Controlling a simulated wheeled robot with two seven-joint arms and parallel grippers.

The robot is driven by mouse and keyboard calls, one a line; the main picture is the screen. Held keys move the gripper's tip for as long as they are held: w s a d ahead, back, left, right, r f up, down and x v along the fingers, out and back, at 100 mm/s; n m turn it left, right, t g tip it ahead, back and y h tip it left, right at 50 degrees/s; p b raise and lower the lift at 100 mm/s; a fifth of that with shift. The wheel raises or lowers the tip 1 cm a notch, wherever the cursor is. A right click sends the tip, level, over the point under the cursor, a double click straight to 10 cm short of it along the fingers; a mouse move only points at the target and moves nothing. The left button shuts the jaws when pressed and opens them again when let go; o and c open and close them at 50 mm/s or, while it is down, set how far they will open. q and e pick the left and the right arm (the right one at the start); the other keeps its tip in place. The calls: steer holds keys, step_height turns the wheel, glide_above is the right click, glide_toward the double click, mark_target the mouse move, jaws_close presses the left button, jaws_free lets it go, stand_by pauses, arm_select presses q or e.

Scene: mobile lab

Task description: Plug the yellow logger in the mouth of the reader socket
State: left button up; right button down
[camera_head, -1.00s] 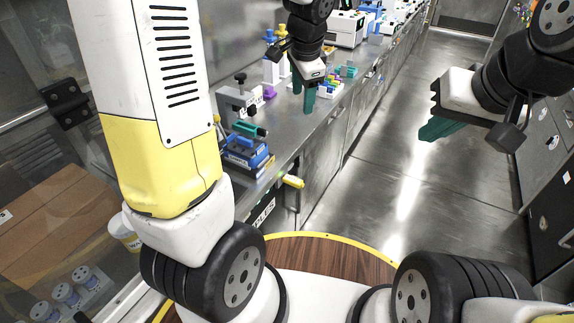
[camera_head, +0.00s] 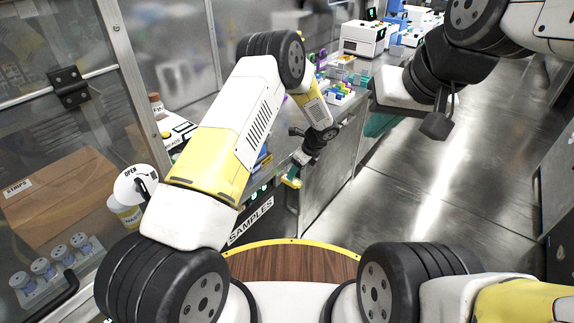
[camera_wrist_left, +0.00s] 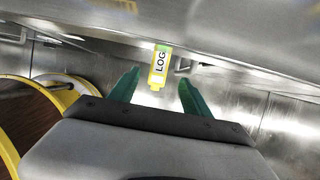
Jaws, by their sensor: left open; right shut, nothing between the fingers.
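My left gripper (camera_wrist_left: 160,78) is open and holds nothing. In the head view its fingers are small and partly hidden. My right gripper (camera_head: 380,123) is shut and empty, over the aisle at the counter's right. I cannot make out the reader socket; my left arm covers much of the near counter.
The steel counter (camera_head: 196,112) runs away along the left. A rack with coloured caps (camera_head: 340,94) and a white machine (camera_head: 362,38) stand farther along it. A SAMPLES label (camera_head: 251,220) is on the near front. The aisle floor (camera_head: 440,190) is clear.

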arm_select(q)
steer(key=x, duration=0.6)
steer(key=shift+w+a+f, duration=0.15)
steer(key=shift+a+f, duration=0.05)
steer(key=shift+a, duration=0.05)
jaws_close()
